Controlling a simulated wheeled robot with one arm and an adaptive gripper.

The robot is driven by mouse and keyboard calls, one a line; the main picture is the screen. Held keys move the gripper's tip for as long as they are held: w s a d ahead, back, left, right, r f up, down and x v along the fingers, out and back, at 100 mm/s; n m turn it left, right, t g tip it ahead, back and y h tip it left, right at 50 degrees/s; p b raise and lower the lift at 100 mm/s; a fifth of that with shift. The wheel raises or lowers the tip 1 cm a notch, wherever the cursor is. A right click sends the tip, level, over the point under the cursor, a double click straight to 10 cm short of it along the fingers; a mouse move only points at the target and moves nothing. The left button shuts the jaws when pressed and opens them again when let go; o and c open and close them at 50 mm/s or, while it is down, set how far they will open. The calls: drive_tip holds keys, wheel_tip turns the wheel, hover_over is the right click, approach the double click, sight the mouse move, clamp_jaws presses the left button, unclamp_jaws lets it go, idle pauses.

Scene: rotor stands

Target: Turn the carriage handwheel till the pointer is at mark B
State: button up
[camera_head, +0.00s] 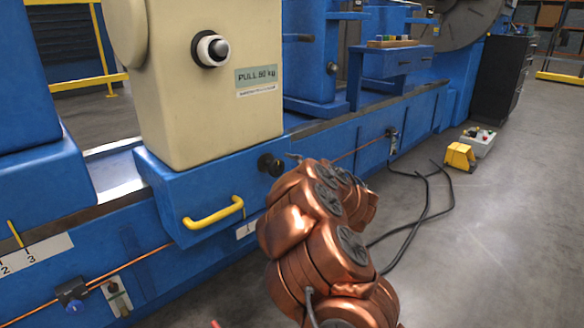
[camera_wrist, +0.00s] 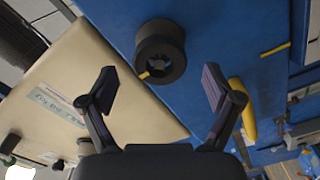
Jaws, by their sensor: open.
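A black round knob (camera_head: 270,163), which appears to be the carriage handwheel, sticks out of the blue carriage (camera_head: 165,195) below the cream housing. In the wrist view the handwheel (camera_wrist: 161,52) shows a hollow face and a small yellow mark on its rim. My gripper (camera_wrist: 160,78) is open and empty. Its two fingers are spread, with the handwheel ahead between their tips, apart from both. In the head view my copper arm hides most of the gripper. A yellow line (camera_head: 15,234) stands above a white scale plate (camera_head: 38,254) reading 2 and 3. I cannot make out mark B.
A yellow handle (camera_head: 214,215) juts from the carriage front and also shows in the wrist view (camera_wrist: 243,110). Cables (camera_head: 425,200) and a yellow pedal (camera_head: 459,156) lie on the floor at right.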

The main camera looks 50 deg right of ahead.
drive_tip(key=shift+w, duration=0.9)
drive_tip(key=c, duration=1.3)
drive_tip(key=shift+p, duration=0.3)
drive_tip(key=shift+c, duration=0.2)
drive_tip(key=shift+d+r+m+p, duration=0.2)
drive_tip(key=shift+m+p, duration=0.2)
drive_tip(key=shift+p, duration=0.75)
drive_tip(key=shift+d+m+p, duration=0.4)
drive_tip(key=shift+m+p, duration=0.8)
drive_tip(key=shift+p, duration=1.5)
drive_tip(key=shift+d+m+p, duration=0.35)
drive_tip(key=shift+m+p, duration=0.85)
drive_tip(key=shift+p, duration=1.5)
drive_tip(key=shift+d+f+m+p, duration=0.1)
drive_tip(key=shift+d+m+p, duration=0.35)
drive_tip(key=shift+m+p, duration=1.35)
